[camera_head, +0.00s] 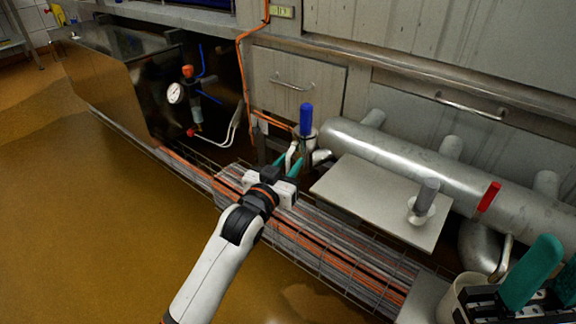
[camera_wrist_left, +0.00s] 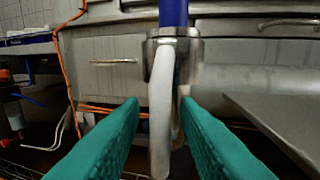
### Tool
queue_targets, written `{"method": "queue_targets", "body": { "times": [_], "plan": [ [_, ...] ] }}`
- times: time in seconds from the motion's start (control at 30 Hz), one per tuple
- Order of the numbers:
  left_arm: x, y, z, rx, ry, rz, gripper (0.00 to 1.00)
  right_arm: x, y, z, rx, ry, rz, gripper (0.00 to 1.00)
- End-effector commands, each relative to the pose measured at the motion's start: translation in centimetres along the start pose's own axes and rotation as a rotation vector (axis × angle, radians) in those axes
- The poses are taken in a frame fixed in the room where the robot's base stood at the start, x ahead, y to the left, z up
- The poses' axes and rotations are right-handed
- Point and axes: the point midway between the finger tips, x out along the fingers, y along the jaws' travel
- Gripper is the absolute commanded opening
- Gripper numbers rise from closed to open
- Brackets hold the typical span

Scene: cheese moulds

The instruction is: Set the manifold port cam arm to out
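A metal manifold port coupling (camera_head: 304,137) with a blue top stands beside the big pipe. Its pale cam arm (camera_wrist_left: 161,110) hangs down from the coupling in the left wrist view, close to vertical. A second arm (camera_wrist_left: 179,95) shows partly behind it. My left gripper (camera_head: 288,163) has its teal fingers at the coupling. In the left wrist view the fingers are open, one on each side of the cam arm, with a gap to it on the left. Contact on the right cannot be told. My right gripper (camera_head: 561,250) is at the lower right, its fingers apart and partly cut off.
A large metal pipe (camera_head: 400,155) runs right of the coupling. A pale plate (camera_head: 370,195) with a grey-handled fitting (camera_head: 425,200) lies before it. A wire cable tray (camera_head: 330,255) runs below. The brown floor (camera_head: 100,220) is clear.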

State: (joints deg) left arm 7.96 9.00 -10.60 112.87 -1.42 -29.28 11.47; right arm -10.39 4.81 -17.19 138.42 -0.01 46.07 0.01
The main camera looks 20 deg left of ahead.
Motion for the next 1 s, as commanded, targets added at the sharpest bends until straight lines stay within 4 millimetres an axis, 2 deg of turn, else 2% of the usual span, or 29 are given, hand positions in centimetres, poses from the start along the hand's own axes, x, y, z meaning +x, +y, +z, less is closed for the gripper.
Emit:
{"method": "queue_targets", "body": {
  "times": [0.07, 0.23, 0.73, 1.0],
  "plan": [
    [0.0, 0.0, 0.0, 0.0, 0.0, 0.0, 0.28, 0.0, 0.0, 0.0, 0.0, 0.0, 0.0, 0.38],
    [0.0, 0.0, 0.0, 0.0, 0.0, 0.0, 0.0, 0.0, 0.0, 0.0, 0.0, 0.0, 0.0, 0.38],
    [-0.1, 0.0, 0.2, 0.002, 0.01, 0.0, 0.0, 0.6, 0.0, 0.1, 0.0, 0.002, -0.001, 0.38],
    [-0.1, 0.0, 0.5, 0.009, 0.048, 0.0, 0.0, 1.3, -0.1, -0.2, 0.001, 0.067, -0.013, 0.38]
  ]
}}
